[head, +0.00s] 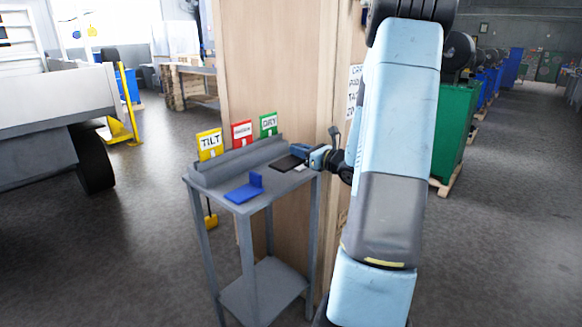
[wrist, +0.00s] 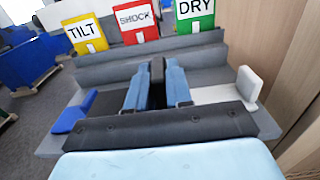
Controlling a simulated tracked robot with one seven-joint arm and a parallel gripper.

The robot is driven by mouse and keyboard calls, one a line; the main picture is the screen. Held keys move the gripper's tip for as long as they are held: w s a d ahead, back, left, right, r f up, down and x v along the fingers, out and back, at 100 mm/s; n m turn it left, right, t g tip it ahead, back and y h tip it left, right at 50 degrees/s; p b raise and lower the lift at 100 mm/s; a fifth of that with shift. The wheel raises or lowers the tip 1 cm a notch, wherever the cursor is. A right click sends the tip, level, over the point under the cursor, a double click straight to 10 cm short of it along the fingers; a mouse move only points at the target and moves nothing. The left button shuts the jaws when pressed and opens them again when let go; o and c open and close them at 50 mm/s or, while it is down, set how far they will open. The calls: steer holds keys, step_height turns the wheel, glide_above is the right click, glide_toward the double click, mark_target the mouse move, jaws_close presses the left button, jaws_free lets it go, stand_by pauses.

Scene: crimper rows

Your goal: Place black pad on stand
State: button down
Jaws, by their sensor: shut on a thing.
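The black pad (head: 287,162) is a flat dark plate at the grey stand's (head: 222,178) top right. In the wrist view its black upright part (wrist: 157,72) is between my two blue fingers, and a dark flat area shows left of them. My gripper (head: 318,156) is shut on the black pad; the fingers also show in the wrist view (wrist: 156,92). The pad is over or on the stand top; I cannot tell if it touches. My fingers hide part of it.
A blue L-shaped pad (head: 243,191) lies on the left of the stand top, and a white one (wrist: 247,84) is right of my fingers. TILT (head: 210,145), SHOCK (head: 242,133) and DRY (head: 268,124) signs stand along the back ledge. A wooden panel (head: 275,70) rises behind.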

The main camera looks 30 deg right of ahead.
mark_target(292, 156)
steer(key=shift+w+a+f, duration=0.2)
steer(key=shift+w+f, duration=0.25)
steer(key=shift+f, duration=0.15)
steer(key=shift+w+a+f, duration=0.25)
steer(key=shift+w+f, duration=0.2)
steer(key=shift+f, duration=0.2)
steer(key=shift+w+a+f, duration=0.2)
steer(key=shift+w+f, duration=0.25)
steer(key=shift+f, duration=1.5)
steer(key=shift+f, duration=0.1)
steer(key=c, duration=1)
jaws_free()
steer(key=shift+c, duration=0.2)
